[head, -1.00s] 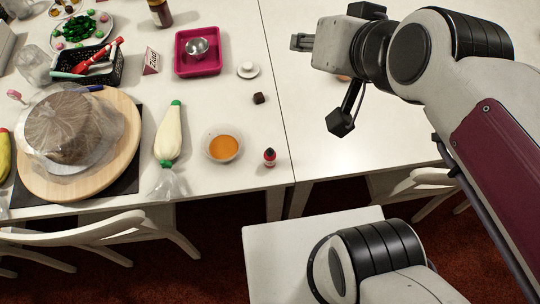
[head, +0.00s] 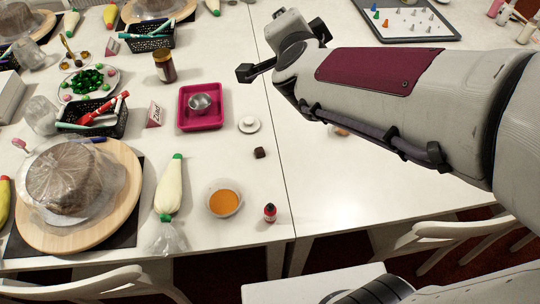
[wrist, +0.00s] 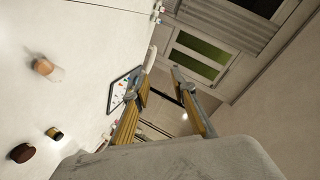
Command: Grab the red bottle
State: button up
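The small red bottle (head: 270,213) with a black cap stands upright near the front edge of the white table, to the right of the bowl of orange liquid.
A wrapped cake (head: 70,177) is far left. The table right of the bottle is clear.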

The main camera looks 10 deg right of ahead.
notch_tip(320, 180, down, 10)
jog(key=w+a+m+g+h, duration=0.1)
jog(key=w+m+g+h, duration=0.1)
jog(key=m+h, duration=0.1)
jog(key=n+h, duration=0.6)
jog(key=h, duration=0.2)
send_near(269, 205)
jog(key=x, duration=0.3)
jog(key=shift+w+d+r, duration=0.15)
jog(key=shift+d+r, duration=0.05)
jog(key=shift+d, duration=0.05)
jog(key=shift+s+a+f+n+t+y, duration=0.2)
jog(key=shift+s+f+n+t+y, duration=0.1)
jog(key=shift+s+f+n+t, duration=0.15)
jog(key=shift+w+d+r, duration=0.1)
jog(key=shift+x, duration=1.15)
jog(key=shift+x, duration=2.6)
